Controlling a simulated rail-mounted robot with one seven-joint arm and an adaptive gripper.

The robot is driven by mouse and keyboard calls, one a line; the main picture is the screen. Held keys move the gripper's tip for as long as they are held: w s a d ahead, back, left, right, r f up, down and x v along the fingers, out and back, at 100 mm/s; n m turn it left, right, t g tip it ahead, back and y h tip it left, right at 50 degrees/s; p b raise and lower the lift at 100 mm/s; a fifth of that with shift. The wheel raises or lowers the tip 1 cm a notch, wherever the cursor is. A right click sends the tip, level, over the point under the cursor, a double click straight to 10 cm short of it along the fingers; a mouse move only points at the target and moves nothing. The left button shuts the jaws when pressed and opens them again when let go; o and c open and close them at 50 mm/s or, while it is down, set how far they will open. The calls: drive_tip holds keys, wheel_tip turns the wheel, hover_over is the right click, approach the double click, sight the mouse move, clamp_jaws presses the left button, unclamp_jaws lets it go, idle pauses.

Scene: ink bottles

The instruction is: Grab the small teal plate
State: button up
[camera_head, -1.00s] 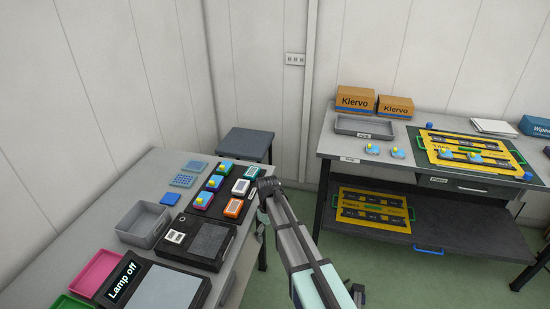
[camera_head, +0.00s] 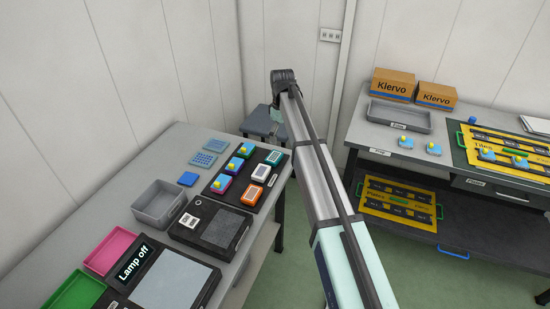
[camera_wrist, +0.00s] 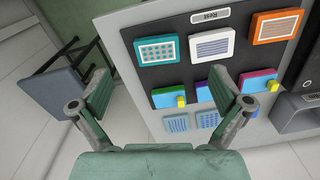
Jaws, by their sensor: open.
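A teal-framed plate with a dotted face (camera_wrist: 157,50) lies on the black board in the wrist view. It shows small in the head view (camera_head: 275,158). In the wrist view the dotted plate appears beyond the fingertips, not between the pads. In the head view my arm reaches past the board's far right corner, and the fingers are mostly hidden.
An orange plate (camera_wrist: 276,26) and blocks with yellow knobs (camera_wrist: 170,94) share the black board (camera_wrist: 180,72). Pale blue plates (camera_head: 215,146) lie beside it. A grey bin (camera_head: 158,205) and a dark stool (camera_head: 262,123) stand near.

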wheel_tip(320, 180, up, 5)
drive_tip(key=n, duration=0.1)
hover_over(274, 157)
wheel_tip(274, 157, down, 12)
drive_tip(key=p, duration=0.3)
drive_tip(key=shift+w+d+r+p, duration=0.1)
drive_tip(key=shift+w+r+p, duration=0.1)
drive_tip(key=shift+p, duration=0.15)
drive_tip(key=shift+f+p, duration=1.35)
drive_tip(key=shift+f, duration=1.3)
drive_tip(key=shift+s, duration=0.1)
drive_tip(key=c, duration=1)
